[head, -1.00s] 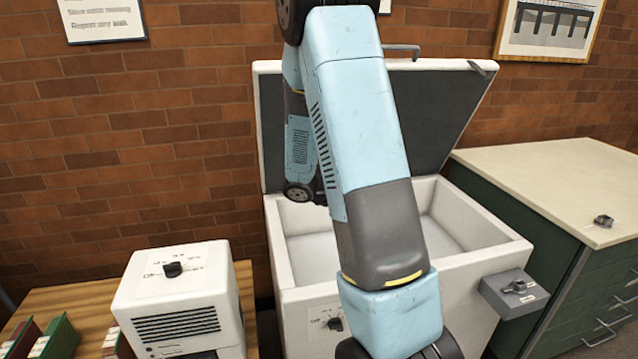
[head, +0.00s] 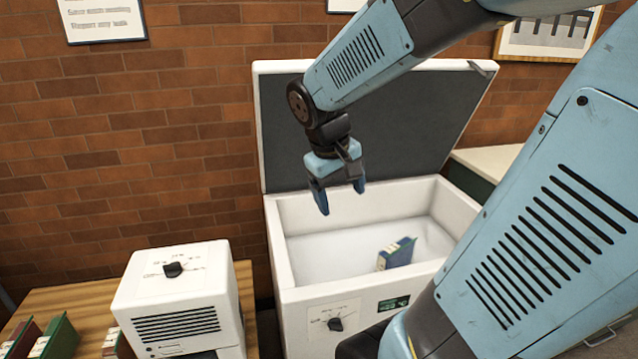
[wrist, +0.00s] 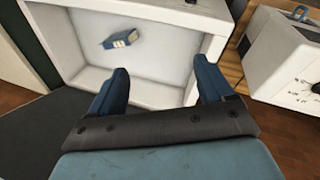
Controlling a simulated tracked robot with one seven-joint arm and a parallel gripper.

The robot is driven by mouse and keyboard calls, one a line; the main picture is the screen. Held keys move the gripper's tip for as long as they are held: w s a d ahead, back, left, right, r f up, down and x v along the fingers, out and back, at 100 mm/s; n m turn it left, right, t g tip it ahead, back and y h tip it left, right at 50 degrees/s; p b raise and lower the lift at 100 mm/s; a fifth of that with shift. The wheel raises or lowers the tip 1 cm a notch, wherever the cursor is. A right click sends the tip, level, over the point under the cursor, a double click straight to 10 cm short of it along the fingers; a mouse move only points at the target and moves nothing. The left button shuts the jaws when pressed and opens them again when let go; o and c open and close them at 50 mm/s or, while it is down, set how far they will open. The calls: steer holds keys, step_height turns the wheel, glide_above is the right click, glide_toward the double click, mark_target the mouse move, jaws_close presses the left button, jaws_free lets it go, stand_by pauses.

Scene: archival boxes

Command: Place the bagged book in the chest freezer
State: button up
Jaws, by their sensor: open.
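The chest freezer (head: 285,290) stands open with its grey-lined lid (head: 420,110) raised against the brick wall. A small blue book (head: 397,254) with a pale face rests on the white freezer floor, toward the front right in the head view; I cannot make out its bag. It also shows in the wrist view (wrist: 121,39), inside the freezer walls. My gripper (head: 341,200) hangs above the freezer's left rear part, open and empty, apart from the book. Its two blue fingers show spread apart in the wrist view (wrist: 160,85).
A white machine with a dial (head: 180,295) stands on a wooden table (head: 65,300) left of the freezer, beside green and red boxes (head: 55,338). A pale-topped cabinet (head: 487,160) is at the right, partly hidden by my arm.

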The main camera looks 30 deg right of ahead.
steer(key=s+a+r+t+y, duration=0.3)
steer(key=s+a+r+t, duration=0.1)
steer(key=s+a+r, duration=0.1)
steer(key=a+r, duration=0.1)
steer(key=a, duration=0.1)
steer(key=shift+s+a+r+m, duration=0.2)
steer(key=shift+s+a+m, duration=0.05)
steer(key=shift+a+m, duration=0.15)
steer(key=shift+d, duration=0.15)
